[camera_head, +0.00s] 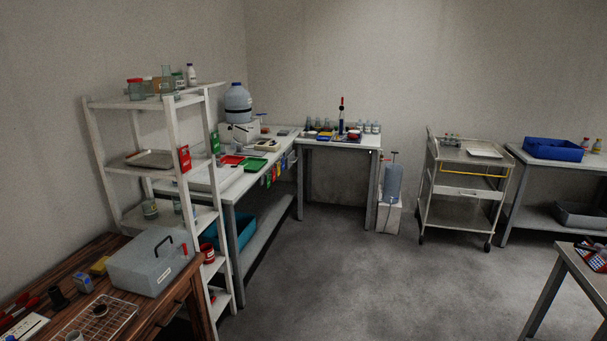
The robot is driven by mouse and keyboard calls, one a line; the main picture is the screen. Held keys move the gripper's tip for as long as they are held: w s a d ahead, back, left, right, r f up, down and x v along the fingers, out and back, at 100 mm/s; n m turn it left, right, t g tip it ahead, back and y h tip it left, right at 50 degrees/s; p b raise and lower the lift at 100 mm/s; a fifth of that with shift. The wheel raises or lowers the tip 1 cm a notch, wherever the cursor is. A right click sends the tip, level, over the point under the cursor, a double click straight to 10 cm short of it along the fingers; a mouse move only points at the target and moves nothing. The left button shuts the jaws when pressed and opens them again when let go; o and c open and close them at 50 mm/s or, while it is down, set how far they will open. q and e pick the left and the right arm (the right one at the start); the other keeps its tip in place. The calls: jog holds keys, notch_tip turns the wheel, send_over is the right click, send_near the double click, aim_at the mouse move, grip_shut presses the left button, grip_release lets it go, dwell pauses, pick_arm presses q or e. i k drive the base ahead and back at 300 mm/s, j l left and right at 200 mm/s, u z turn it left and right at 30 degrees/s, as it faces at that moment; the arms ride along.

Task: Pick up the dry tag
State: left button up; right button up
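I cannot tell which thing is the dry tag. Several small coloured tags (274,174) in green, yellow, red and blue hang along the front edge of the long white bench (232,192). A red card-like piece (185,158) hangs on a post of the white shelf rack. A white card with dark print (27,326) lies on the wooden table at the lower left. The writing on all of these is too small to read. Neither of my grippers is in view.
The wooden table (70,262) holds a grey box with a black handle (152,265) and a wire rack (112,318). The white shelf rack (172,120) stands behind it. A trolley (462,185) stands at the back right. The middle floor is clear.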

aim_at(216, 148)
jog(key=i+u, duration=0.2)
jog(key=i, duration=0.3)
jog(key=i+l+u, duration=0.2)
jog(key=i, duration=0.25)
jog(key=i+l+u, duration=0.2)
jog(key=i, duration=0.3)
jog(key=i+l+u, duration=0.15)
jog(key=u, duration=0.2)
jog(key=i+l+u, duration=0.55)
jog(key=u, duration=0.15)
